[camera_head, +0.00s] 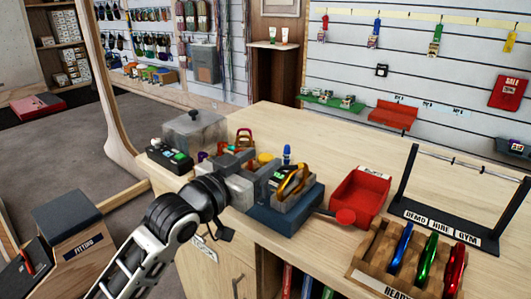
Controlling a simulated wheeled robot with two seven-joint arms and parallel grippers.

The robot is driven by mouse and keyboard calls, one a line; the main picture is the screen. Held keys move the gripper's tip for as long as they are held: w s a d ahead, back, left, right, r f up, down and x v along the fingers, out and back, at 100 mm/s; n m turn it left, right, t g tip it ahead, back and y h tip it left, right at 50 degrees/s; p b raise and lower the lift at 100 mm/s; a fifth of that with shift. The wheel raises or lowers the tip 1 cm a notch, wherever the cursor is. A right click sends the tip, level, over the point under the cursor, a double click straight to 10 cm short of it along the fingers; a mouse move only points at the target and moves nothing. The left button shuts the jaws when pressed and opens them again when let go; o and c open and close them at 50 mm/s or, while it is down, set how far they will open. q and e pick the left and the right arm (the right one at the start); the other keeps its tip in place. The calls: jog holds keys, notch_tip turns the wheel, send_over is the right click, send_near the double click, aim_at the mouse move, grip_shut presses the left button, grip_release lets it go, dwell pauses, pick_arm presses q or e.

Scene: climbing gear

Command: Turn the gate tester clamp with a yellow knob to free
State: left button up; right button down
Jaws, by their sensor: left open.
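The gate tester (300,215) is a dark blue-grey block on the wooden counter, just left of centre. A yellow knob (265,158) shows at its back, beyond my gripper. An orange carabiner (291,183) sits on the tester's right part. My left gripper (262,172) reaches in from the lower left, over the tester's left side and close to the knob. It is open. It hides much of the tester, including the clamp under the knob, and I cannot tell whether it touches the knob. My right gripper is not in view.
A red tray (360,192) stands right of the tester, with a red round-ended thing (345,216) in front. A wooden rack (395,265) holds several coloured carabiners. A black sign stand (440,222) is behind it. A grey box (195,128) and small button box (170,156) stand left.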

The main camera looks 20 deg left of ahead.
pick_arm(q)
jog(key=shift+x, duration=1.35)
